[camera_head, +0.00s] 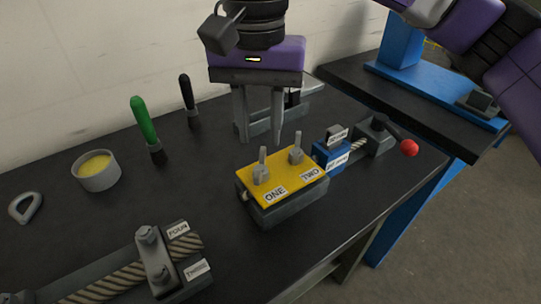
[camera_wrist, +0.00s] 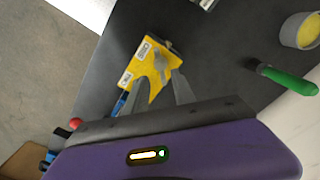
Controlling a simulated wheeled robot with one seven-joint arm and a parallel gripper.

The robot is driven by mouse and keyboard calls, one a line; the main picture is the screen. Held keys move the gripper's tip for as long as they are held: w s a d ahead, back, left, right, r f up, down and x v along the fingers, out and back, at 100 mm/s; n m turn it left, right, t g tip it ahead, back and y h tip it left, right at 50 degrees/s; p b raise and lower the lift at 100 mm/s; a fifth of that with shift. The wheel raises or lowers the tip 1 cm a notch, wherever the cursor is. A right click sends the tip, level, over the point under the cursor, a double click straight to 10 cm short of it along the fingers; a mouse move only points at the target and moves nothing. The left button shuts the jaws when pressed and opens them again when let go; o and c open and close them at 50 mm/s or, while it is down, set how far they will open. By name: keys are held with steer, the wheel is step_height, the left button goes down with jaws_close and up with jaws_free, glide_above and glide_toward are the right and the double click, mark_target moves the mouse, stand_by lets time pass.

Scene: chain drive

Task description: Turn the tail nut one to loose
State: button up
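A yellow-topped block (camera_head: 284,179) stands on the dark bench, with two upright grey posts on nut-like bases. The one by the label ONE (camera_head: 261,172) is on the left; the one by the label TWO (camera_head: 297,151) is on the right. Which part the task calls tail nut one is not marked beyond the label ONE. My gripper (camera_head: 260,138) points down above and behind the block, its two fingers apart with nothing seen between them. In the wrist view the fingers (camera_wrist: 158,90) show in front of the yellow plate (camera_wrist: 133,66) and a grey post.
A rope clamp (camera_head: 156,262) labelled THREE and FOUR lies front left. A blue block (camera_head: 327,154) and a red-knobbed lever (camera_head: 409,148) stand right. A green-handled tool (camera_head: 144,121), a grey cup (camera_head: 97,176) and a metal ring (camera_head: 25,206) are left. The bench between is clear.

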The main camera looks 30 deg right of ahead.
mark_target(260, 160)
step_height(260, 160, down, 7)
steer(key=shift+a+f, duration=0.1)
stand_by(0.3)
jaws_close()
